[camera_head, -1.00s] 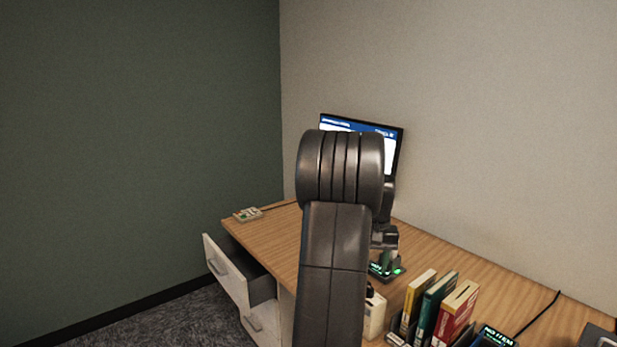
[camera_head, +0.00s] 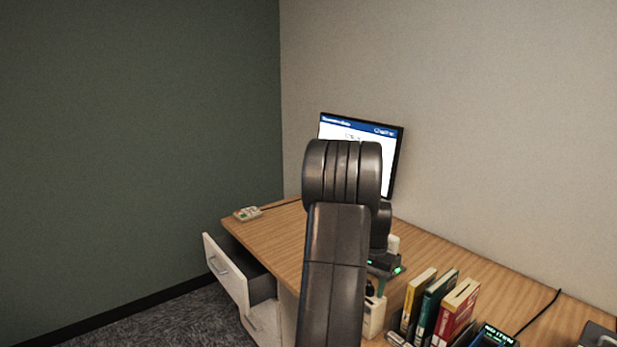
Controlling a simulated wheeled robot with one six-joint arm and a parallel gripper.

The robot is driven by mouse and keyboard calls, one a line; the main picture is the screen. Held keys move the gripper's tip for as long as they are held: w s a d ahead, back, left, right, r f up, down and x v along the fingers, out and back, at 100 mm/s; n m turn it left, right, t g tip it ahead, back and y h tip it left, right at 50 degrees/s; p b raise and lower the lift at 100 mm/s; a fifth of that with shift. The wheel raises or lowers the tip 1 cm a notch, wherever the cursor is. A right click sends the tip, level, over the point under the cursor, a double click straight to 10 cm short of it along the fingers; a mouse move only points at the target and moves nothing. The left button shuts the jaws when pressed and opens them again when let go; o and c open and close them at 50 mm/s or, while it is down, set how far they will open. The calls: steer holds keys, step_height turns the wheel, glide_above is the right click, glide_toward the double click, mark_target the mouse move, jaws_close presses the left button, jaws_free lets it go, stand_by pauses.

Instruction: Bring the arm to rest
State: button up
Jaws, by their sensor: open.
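My dark grey arm (camera_head: 335,265) rises from the bottom middle to a thick rounded joint (camera_head: 342,175) in front of the monitor. A further dark link (camera_head: 381,225) of my arm shows just right of it, above the desk. I see nothing held.
A drawer (camera_head: 226,268) stands open at the left. The desk's far left is mostly clear.

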steer(key=m+b, duration=0.1)
steer(key=m, duration=0.4)
step_height(320, 180, up, 9)
steer(key=shift+r, duration=0.15)
stand_by(0.4)
steer(key=shift+a, duration=0.1)
